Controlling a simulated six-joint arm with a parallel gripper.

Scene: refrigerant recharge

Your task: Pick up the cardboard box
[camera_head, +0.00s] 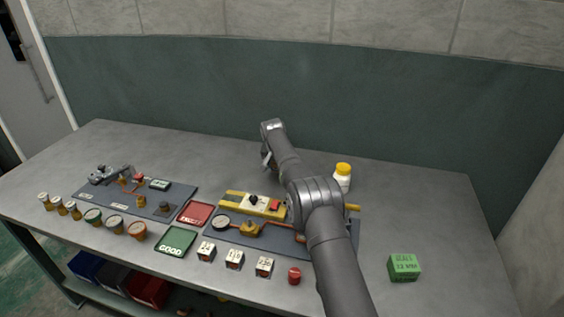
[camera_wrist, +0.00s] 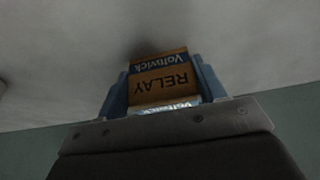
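The cardboard box (camera_wrist: 160,80) is brown with blue-and-white bands, "RELAY" and "Valtwick" lettering, upside down in the wrist view. It fills the space between the two blue fingers of my gripper (camera_wrist: 162,85), with no clear gap on either side, so the gripper looks shut on it. A dark shadow lies on the grey surface close beyond the box; I cannot tell whether the box touches it. In the head view my gripper (camera_head: 267,160) points down at the back middle of the table, and the box is hidden behind my arm there.
The grey table (camera_head: 420,205) holds a white bottle with a yellow cap (camera_head: 343,178), a green block (camera_head: 404,267), a red tray (camera_head: 196,213), a green tray (camera_head: 176,241) and a dark panel (camera_head: 135,196). Several small jars and tins line the front left. The back left is clear.

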